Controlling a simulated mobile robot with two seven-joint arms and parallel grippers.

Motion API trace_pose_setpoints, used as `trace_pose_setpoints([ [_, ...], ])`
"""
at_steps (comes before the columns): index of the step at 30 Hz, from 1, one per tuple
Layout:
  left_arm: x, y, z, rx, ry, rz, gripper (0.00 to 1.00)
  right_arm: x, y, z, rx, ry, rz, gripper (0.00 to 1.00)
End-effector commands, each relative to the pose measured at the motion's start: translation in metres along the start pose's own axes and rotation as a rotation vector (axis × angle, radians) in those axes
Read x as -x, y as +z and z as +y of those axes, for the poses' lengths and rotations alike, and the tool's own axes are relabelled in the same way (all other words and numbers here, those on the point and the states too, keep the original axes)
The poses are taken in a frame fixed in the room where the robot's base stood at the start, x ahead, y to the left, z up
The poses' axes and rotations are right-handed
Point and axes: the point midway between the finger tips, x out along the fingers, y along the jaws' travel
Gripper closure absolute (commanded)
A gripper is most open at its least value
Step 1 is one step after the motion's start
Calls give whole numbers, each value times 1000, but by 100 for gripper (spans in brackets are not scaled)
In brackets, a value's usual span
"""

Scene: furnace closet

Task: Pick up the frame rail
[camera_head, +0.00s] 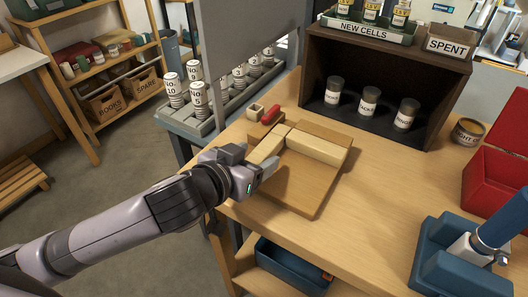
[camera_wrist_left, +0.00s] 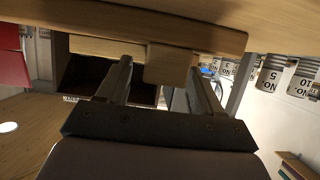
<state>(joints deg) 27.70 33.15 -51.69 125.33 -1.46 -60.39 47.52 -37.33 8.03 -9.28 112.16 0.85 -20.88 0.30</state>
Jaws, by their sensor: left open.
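Two pale wooden bars form an L on a brown wooden board (camera_head: 302,185) on the bench. One frame rail (camera_head: 318,148) runs along the back; the other (camera_head: 268,146) runs along the left side, its near end toward my left gripper (camera_head: 266,172). That gripper is open and low at the board's left edge. In the left wrist view, a pale block end (camera_wrist_left: 170,64) shows between the two spread fingers, with another pale bar (camera_wrist_left: 105,48) behind it. I cannot tell whether the fingers touch the block. My right gripper is not in view.
A red-handled tool (camera_head: 271,115) lies behind the board. A dark cabinet (camera_head: 440,60) with several jars stands at the back. A red box (camera_head: 497,180) and a blue device (camera_head: 448,262) occupy the right. Numbered cans fill a grey tray (camera_head: 190,122).

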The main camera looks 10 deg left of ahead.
Motion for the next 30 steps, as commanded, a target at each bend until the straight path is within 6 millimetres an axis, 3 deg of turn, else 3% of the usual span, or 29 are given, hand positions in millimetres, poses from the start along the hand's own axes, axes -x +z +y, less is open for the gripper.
trace_pose_setpoints([
  [11, -9, 0, 0, -1, 0, -1, 34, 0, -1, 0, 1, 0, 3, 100],
  [16, -9, 0, 0, 0, 0, -1, 89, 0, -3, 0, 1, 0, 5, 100],
  [30, -5, -11, 0, 1, 1, 3, 91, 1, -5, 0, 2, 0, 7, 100],
])
